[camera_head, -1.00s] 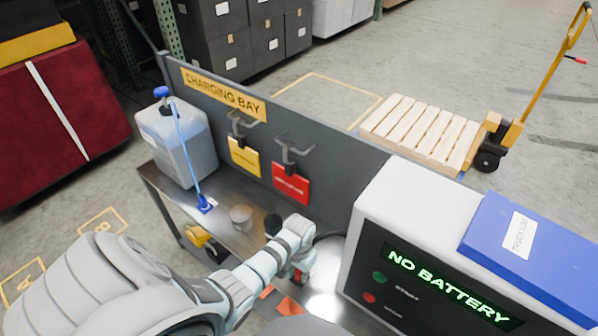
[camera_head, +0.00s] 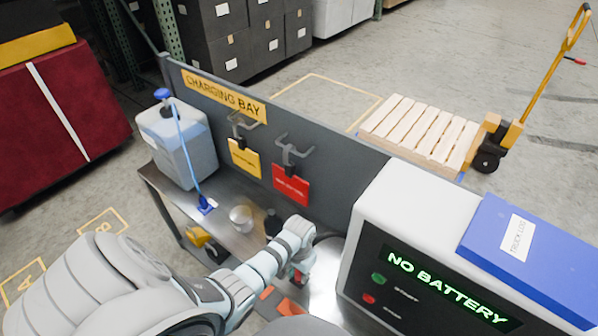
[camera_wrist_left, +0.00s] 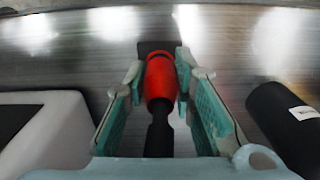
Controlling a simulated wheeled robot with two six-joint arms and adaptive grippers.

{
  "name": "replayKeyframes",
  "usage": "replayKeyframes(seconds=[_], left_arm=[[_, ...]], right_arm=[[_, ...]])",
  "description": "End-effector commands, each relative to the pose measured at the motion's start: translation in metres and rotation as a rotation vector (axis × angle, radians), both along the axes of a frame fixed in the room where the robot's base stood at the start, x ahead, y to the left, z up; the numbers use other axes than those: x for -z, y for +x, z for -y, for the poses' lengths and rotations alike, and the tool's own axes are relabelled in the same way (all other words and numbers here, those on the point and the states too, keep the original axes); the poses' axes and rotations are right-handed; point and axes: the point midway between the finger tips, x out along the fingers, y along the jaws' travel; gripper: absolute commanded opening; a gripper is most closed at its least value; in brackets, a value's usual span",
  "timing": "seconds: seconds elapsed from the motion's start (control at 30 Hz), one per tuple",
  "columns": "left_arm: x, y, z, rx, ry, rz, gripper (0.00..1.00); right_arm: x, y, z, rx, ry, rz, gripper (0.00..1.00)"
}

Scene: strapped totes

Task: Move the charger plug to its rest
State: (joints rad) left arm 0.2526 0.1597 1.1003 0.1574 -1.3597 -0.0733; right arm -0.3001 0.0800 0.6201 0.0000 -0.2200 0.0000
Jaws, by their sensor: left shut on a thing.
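The charger plug (camera_wrist_left: 161,78) is red with a black stem and lies between the fingers of my left gripper (camera_wrist_left: 160,66) in the left wrist view. The fingers are shut on it. A small dark block shows just beyond the plug's far end; I cannot tell whether they touch. In the head view my left gripper (camera_head: 298,277) is low over the metal bench, left of the charger, and only a bit of red shows there. I cannot make out the plug's rest for certain. My right gripper is not in view.
The white charger (camera_head: 398,205) reading "NO BATTERY" stands on the right, with a blue truck log (camera_head: 535,250) on top. A grey cup (camera_head: 241,218), a dark cylinder (camera_wrist_left: 290,120) and a blue-capped jug (camera_head: 178,145) stand on the bench. Hooks with tags line the back panel (camera_head: 330,140).

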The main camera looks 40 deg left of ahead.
Motion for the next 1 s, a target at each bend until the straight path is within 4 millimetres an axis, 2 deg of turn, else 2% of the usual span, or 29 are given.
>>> replayKeyframes(seconds=[0.83, 0.87, 1.0], left_arm=[[0.013, 0.000, 0.000, 0.000, 0.000, 0.000, 0.00], [0.013, 0.000, 0.000, 0.000, 0.000, 0.000, 0.27], [0.012, 0.000, 0.000, 0.000, 0.000, 0.000, 0.47]], right_arm=[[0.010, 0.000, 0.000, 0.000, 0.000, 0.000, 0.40], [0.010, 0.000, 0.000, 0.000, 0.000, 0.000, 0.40], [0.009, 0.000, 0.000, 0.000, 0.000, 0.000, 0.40]])
